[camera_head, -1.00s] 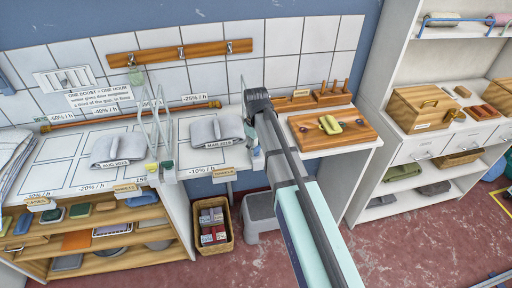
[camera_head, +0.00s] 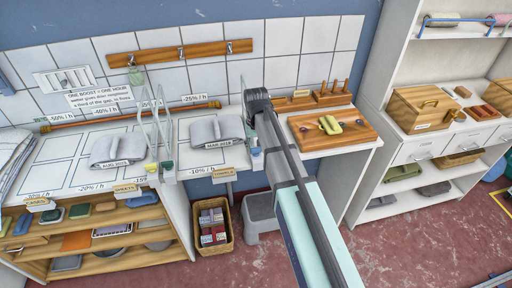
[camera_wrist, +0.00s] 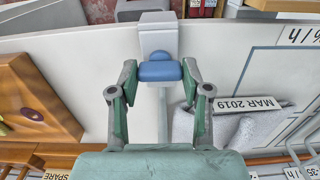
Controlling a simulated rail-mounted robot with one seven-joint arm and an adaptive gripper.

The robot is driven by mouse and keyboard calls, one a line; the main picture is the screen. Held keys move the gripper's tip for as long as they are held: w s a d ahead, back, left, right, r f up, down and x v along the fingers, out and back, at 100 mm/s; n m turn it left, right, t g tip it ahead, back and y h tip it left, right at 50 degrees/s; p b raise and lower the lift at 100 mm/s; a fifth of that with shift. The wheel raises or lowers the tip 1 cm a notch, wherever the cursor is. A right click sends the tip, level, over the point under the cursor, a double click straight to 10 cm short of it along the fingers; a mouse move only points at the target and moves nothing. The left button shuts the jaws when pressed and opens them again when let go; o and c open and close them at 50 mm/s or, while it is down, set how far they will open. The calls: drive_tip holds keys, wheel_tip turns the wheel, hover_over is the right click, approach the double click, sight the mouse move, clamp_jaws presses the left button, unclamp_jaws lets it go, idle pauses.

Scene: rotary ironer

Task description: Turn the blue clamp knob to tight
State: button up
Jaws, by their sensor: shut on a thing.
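The blue clamp knob (camera_wrist: 160,70) shows in the middle of the wrist view, on a pale grey block at the white table's edge. My gripper (camera_wrist: 159,77) has one green-padded finger at each side of the knob and is shut on it. The knob's wide side lies across the picture, from finger to finger. I see no mark telling how tight it is. In the head view a small blue piece (camera_head: 256,151) shows beside my arm at the table edge; my fingers are hidden there.
A grey cloth with a "MAR 2019" label (camera_wrist: 248,104) lies near the right finger. In the head view, a wooden board (camera_head: 325,140) with a yellow-green item is right of my arm. Clear upright panels (camera_head: 160,125) stand to the left. A basket (camera_head: 212,225) is below.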

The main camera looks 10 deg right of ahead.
sight(256, 148)
drive_tip(key=shift+s, duration=0.1)
drive_tip(key=o, duration=1.2)
drive_tip(key=shift+f, duration=0.1)
drive_tip(key=shift+c, duration=0.2)
wheel_tip(256, 148, up, 12)
